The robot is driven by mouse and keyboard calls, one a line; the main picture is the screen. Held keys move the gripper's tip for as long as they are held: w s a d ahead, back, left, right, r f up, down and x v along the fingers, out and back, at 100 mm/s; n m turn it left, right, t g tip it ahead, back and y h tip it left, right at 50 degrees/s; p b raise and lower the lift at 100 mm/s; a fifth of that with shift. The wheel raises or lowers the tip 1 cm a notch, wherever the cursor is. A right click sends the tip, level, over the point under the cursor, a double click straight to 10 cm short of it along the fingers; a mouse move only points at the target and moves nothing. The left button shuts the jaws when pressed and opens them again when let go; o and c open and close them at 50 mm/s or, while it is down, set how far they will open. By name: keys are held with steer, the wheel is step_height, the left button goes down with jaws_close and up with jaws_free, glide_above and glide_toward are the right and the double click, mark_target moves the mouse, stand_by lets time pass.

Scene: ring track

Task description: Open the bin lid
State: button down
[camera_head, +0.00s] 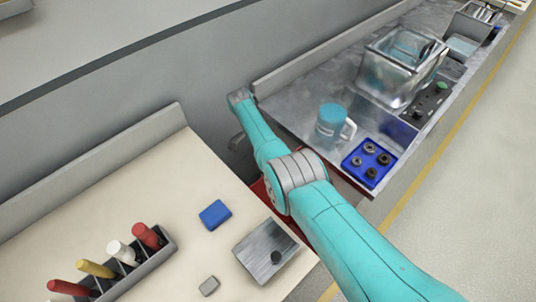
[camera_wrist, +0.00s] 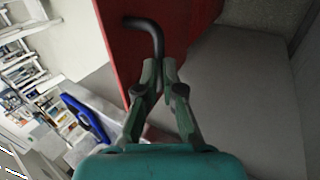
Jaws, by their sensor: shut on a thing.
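The red panel of the bin (camera_wrist: 125,48) fills the upper middle of the wrist view. A black bent handle (camera_wrist: 148,27) stands out from it. My gripper (camera_wrist: 162,68) is shut on the lower part of this handle, with the fingertips around it. In the head view only a bit of red (camera_head: 262,191) shows low in the gap between two counters, partly behind my arm. My gripper's fingers cannot be made out there. How far the lid is open cannot be told.
The right metal counter (camera_head: 295,95) holds a blue mug (camera_head: 333,122), a blue tray with rings (camera_head: 369,163) and a steel container (camera_head: 398,70). A wall stands behind.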

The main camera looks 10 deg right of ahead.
steer(key=shift+x, duration=1.2)
steer(key=c, duration=1.2)
jaws_free()
steer(key=shift+w+f, duration=0.25)
steer(key=shift+a+r, duration=0.15)
steer(key=shift+r, duration=0.1)
steer(key=shift+w+a, duration=0.1)
steer(key=shift+r, duration=0.1)
